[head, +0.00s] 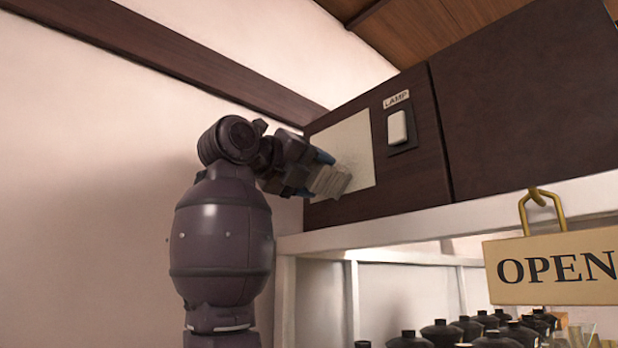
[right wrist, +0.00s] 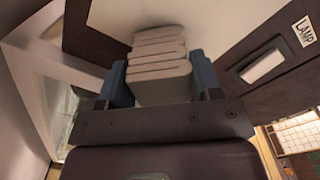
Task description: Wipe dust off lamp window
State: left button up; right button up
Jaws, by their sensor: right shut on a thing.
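The lamp window (head: 352,142) is a pale rectangular panel in the dark wooden cabinet front, left of the lamp switch. A greyish speckled patch, looking like dust, shows on its lower part. My right gripper (head: 318,172) is shut on a folded light cloth (head: 333,183), held at the window's lower left. The cloth's far edge overlaps the window in the head view; I cannot tell whether it touches. In the right wrist view the folded cloth (right wrist: 160,62) sits between the blue fingers, with the pale window (right wrist: 205,18) behind it. My left gripper is out of view.
A white switch (head: 398,127) under a LAMP label (head: 396,99) is right of the window. A white shelf (head: 400,228) runs below the cabinet, with several dark lidded pots (head: 440,333) beneath. An OPEN sign (head: 555,268) hangs at right. A plain wall is at left.

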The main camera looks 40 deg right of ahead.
jog(key=shift+d, duration=0.1)
jog(key=shift+w+r+p, duration=0.1)
jog(key=shift+w+p, duration=0.5)
jog(key=shift+w, duration=0.1)
jog(key=w+p, duration=0.1)
jog(key=w, duration=0.1)
jog(key=shift+w+p, duration=0.35)
jog(key=shift+a, duration=0.25)
jog(key=shift+s+a+p, duration=0.15)
jog(key=shift+a+p, duration=0.05)
jog(key=shift+a, duration=1.25)
jog(key=shift+s+a+p, duration=0.1)
jog(key=shift+a+p, duration=0.05)
jog(key=shift+a, duration=1.25)
